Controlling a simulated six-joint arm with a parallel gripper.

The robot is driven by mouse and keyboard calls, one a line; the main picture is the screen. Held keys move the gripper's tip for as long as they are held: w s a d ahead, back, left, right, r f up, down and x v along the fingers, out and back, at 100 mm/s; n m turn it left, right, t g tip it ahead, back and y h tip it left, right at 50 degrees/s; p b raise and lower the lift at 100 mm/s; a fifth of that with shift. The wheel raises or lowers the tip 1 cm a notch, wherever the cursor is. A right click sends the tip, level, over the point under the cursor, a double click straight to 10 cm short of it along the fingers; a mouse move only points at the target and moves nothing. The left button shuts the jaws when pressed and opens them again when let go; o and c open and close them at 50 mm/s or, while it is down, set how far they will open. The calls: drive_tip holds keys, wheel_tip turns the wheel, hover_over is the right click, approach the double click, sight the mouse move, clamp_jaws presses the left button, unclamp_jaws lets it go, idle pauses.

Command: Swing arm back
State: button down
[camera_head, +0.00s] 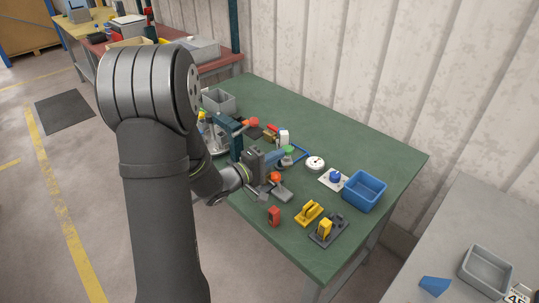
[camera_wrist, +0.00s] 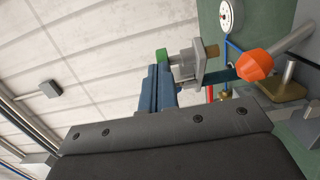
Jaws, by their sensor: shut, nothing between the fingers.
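My gripper (camera_head: 280,158) reaches over the green bench from the left in the camera_head view. Its two blue fingers lie together with nothing between them, and they also show in the wrist view (camera_wrist: 159,72). A green cap (camera_head: 289,150) sits just past the fingertips; it shows in the wrist view (camera_wrist: 162,55) too, and I cannot tell whether they touch. An orange knob (camera_head: 275,177) stands close below the gripper, and an orange knob shows right of the fingers in the wrist view (camera_wrist: 255,65). I cannot clearly pick out the swing arm; my gripper hides part of this spot.
A round white dial (camera_head: 315,163), a blue bin (camera_head: 363,191) and a white plate with a blue knob (camera_head: 335,179) lie to the right. Yellow clamps (camera_head: 309,213) and a red block (camera_head: 274,216) stand near the front edge. The bench's far right is clear.

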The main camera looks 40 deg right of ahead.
drive_tip(key=s+d+n+t, duration=0.2)
drive_tip(key=s+d+t, duration=0.2)
drive_tip(key=d, duration=0.2)
drive_tip(key=shift+s+d+n, duration=0.3)
drive_tip(key=shift+s+n, duration=0.05)
drive_tip(key=shift+n, duration=0.05)
idle(0.5)
drive_tip(key=shift+d+r+t, duration=0.1)
drive_tip(key=shift+d+t, duration=0.1)
drive_tip(key=shift+t, duration=0.1)
drive_tip(key=shift+a, duration=0.15)
drive_tip(key=s+a, duration=0.3)
drive_tip(key=a, duration=1.4)
drive_tip(key=shift+w+d, duration=0.1)
